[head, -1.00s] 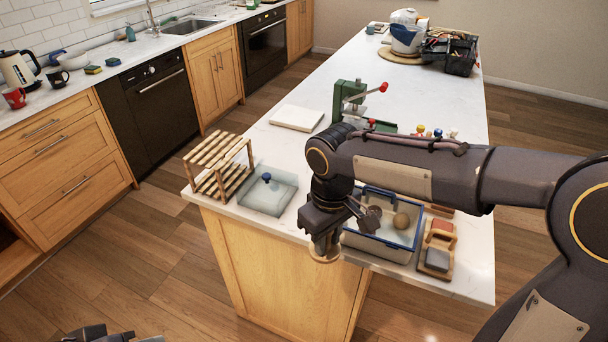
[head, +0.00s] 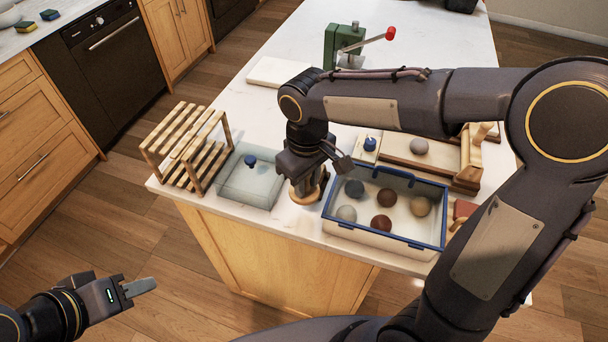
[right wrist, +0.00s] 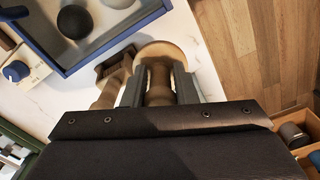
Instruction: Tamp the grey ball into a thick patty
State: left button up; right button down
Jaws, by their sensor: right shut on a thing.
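A grey ball (head: 419,147) rests on a wooden board (head: 400,150) behind the blue-rimmed bin. My right gripper (head: 306,182) is shut on a wooden tamper (head: 309,196) with a round, flat end, just left of the bin. In the right wrist view the tamper (right wrist: 160,85) stands between the fingers, its round end away from the camera. I cannot tell if that end touches the counter. My left gripper (head: 133,289) is low at the left, over the floor, away from the counter; its finger gap cannot be made out.
The bin (head: 385,239) holds several balls, including a dark grey one (head: 354,188) and a light grey one (head: 346,214). A lidded clear box (head: 245,187) and a slatted wooden rack (head: 186,145) stand at the left. A green press (head: 335,45) and white slab (head: 278,72) are behind.

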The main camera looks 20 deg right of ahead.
jog(key=shift+s+f+b, duration=0.1)
jog(key=shift+f+b, duration=0.35)
jog(key=shift+f, duration=0.1)
notch_tip(320, 180, down, 5)
jog(key=b, duration=0.4)
jog(key=shift+f+b, duration=0.3)
jog(key=c, duration=1.1)
grip_release()
jog(key=shift+r, duration=0.1)
